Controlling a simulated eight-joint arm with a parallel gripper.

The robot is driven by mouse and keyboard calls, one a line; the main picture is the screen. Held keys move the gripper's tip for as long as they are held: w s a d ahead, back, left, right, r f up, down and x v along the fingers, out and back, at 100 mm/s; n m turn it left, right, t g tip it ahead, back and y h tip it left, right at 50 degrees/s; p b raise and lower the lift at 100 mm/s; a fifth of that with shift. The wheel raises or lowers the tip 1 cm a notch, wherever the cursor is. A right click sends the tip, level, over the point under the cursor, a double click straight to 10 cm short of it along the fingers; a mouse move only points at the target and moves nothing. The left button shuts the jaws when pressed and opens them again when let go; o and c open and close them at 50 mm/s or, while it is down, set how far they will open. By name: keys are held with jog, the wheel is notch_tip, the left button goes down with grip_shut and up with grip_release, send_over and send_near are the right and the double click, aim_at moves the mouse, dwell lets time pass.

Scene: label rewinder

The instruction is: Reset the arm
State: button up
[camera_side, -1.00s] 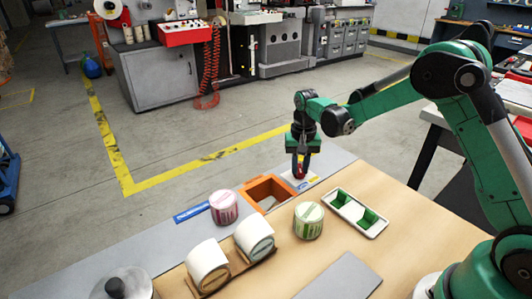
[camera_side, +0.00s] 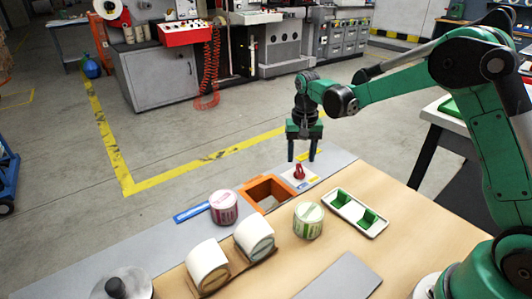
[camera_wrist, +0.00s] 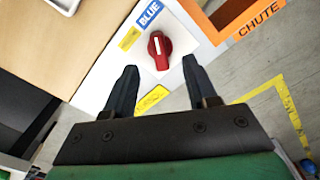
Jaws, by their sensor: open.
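My gripper (camera_side: 302,151) is open and empty above the far edge of the table. Its two dark fingers point down, apart from anything. A red knob (camera_side: 299,172) on a white plate stands just below the fingers. In the wrist view the red knob (camera_wrist: 159,48) shows ahead of and between the two fingertips (camera_wrist: 158,75), with a white pointer line on it.
An orange chute frame (camera_side: 268,190) is left of the knob. A red-and-white roll (camera_side: 223,206), a green-and-white roll (camera_side: 308,220), a white tray with green holders (camera_side: 358,213) and two white rolls in cradles (camera_side: 208,265) stand on the table. A grey plate (camera_side: 340,276) lies in front.

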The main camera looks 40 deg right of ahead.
jog(key=shift+r, duration=1)
jog(key=shift+s+a+r, duration=0.1)
jog(key=shift+s+r, duration=0.05)
jog(key=shift+r, duration=0.2)
jog(key=s+a+r+n+t, duration=0.3)
jog(key=s, duration=0.4)
jog(key=s+a+r+n+t, duration=0.3)
jog(key=s+n+t, duration=0.1)
jog(key=s, duration=0.2)
jog(key=shift+s+a+r, duration=0.3)
jog(key=shift+s+r, duration=0.05)
jog(key=shift+s, duration=0.05)
